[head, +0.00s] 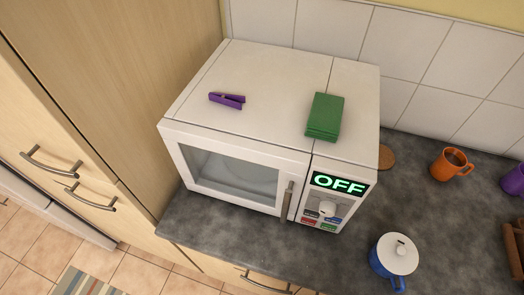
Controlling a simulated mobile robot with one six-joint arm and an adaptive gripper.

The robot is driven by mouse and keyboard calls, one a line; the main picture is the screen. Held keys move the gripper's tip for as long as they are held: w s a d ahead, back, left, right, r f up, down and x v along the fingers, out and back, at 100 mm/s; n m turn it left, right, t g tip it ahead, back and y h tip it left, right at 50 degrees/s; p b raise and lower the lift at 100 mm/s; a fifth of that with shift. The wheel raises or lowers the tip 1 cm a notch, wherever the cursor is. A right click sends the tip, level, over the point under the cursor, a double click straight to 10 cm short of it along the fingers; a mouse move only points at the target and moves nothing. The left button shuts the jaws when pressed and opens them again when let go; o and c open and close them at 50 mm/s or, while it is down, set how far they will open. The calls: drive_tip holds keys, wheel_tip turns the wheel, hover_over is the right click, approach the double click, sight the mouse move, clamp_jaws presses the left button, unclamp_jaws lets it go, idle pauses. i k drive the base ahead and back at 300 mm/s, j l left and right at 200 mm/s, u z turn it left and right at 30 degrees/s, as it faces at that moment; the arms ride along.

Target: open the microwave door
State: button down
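A white microwave (255,97) stands on the grey counter against the tiled wall, in the middle of the head view. Its door (228,172) is closed, with a dark glass window. A vertical metal handle (287,201) sits at the door's right edge. To the right of it, the control panel has a lit display (339,184) reading OFF, a round knob and several coloured buttons. My gripper is not in this view.
A purple clothes peg (228,100) and a green block or folded cloth (325,117) lie on top of the microwave. A blue pot with a white lid (396,259), an orange mug (451,164) and a purple mug (514,180) stand to the right. A tall wooden cabinet (119,72) borders the left.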

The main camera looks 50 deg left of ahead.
sight(293, 165)
drive_tip(key=u, duration=2.35)
drive_tip(key=k+l+u, duration=0.1)
drive_tip(key=u, duration=0.25)
drive_tip(key=k+u, duration=0.2)
drive_tip(key=u, duration=0.15)
drive_tip(key=k+l+u, duration=0.1)
drive_tip(key=u, duration=0.2)
drive_tip(key=k+j, duration=0.05)
